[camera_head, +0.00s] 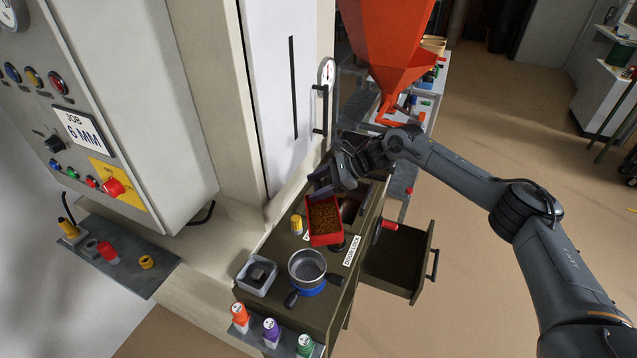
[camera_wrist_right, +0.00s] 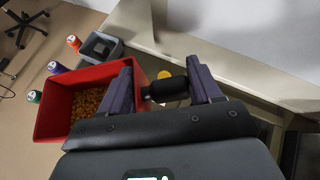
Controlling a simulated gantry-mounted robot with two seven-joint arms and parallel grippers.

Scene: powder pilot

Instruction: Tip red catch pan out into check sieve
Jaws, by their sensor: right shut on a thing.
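The red catch pan (camera_head: 327,241) is full of brown-orange granules and appears about level in the head view, just behind the sieve. It also shows in the right wrist view (camera_wrist_right: 48,118). My right gripper (camera_head: 332,182) is at the pan's far end. In the wrist view its fingers (camera_wrist_right: 162,72) are shut on the pan's black handle. The check sieve, a round metal bowl (camera_head: 307,266), stands on a blue base on the bench, nearer than the pan. Its inside looks empty. My left gripper is out of view.
A grey square tray (camera_head: 256,277) with a dark block stands left of the sieve, a yellow-capped item (camera_head: 296,224) left of the pan. Orange, purple and green bottles (camera_head: 271,330) line the near edge. An open drawer (camera_head: 395,262) juts out right. An orange hopper (camera_head: 385,45) hangs behind.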

